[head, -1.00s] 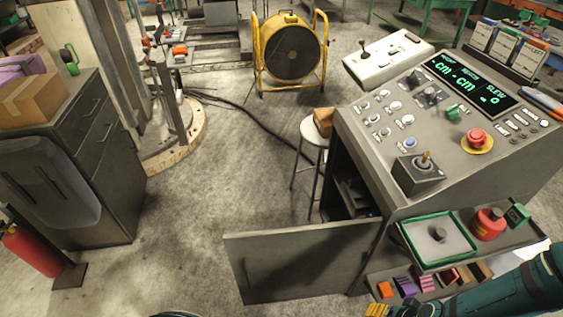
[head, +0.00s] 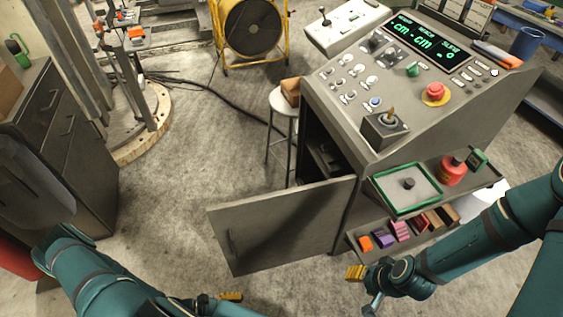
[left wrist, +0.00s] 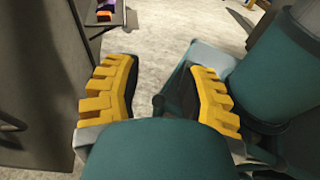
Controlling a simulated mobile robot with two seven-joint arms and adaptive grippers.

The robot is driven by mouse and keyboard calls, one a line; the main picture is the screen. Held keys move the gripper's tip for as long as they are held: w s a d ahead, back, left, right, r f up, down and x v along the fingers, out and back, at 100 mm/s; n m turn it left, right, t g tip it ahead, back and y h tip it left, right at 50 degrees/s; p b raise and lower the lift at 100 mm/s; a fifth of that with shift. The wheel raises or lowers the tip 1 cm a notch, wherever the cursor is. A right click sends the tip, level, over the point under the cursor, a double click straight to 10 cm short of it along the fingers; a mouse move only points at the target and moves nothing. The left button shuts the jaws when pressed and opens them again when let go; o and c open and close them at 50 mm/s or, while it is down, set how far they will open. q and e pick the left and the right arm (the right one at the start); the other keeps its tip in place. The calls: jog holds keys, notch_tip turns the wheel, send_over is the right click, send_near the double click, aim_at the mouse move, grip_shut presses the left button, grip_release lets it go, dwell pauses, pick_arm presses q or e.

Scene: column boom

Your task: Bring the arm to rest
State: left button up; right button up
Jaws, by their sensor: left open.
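My left arm (head: 115,270) comes in from the lower left of the head view. A yellow fingertip of my left gripper (head: 230,297) shows low in the middle. In the left wrist view the two yellow fingers of my left gripper (left wrist: 160,70) stand apart, with pale floor between them and nothing held. My right arm (head: 490,228) reaches in from the right, in front of the console. A yellow finger pad of my right gripper (head: 356,272) shows below the shelf of coloured blocks; its opening is not clear.
The control console (head: 440,125) stands at the right, its cabinet door (head: 280,225) swung open towards me. A shelf with colored blocks (head: 400,230) and a green-rimmed tray (head: 378,192) are close to my right arm. A grey drawer cabinet (head: 85,150) stands left. Floor (head: 180,200) between is clear.

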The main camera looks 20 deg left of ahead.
pick_arm(q)
jog(key=w+d+r+m+g+y, duration=0.2)
jog(key=w+d+r+m+y, duration=0.3)
jog(key=m, duration=0.5)
jog(key=w+d+r+m+g+y, duration=0.2)
jog(key=w+d+r+m+y, duration=0.3)
jog(key=w+r+m, duration=0.4)
jog(key=shift+d+r+m+g, duration=0.3)
jog(key=shift+r+m+g, duration=0.15)
jog(key=shift+m, duration=0.65)
jog(key=shift+w, duration=0.2)
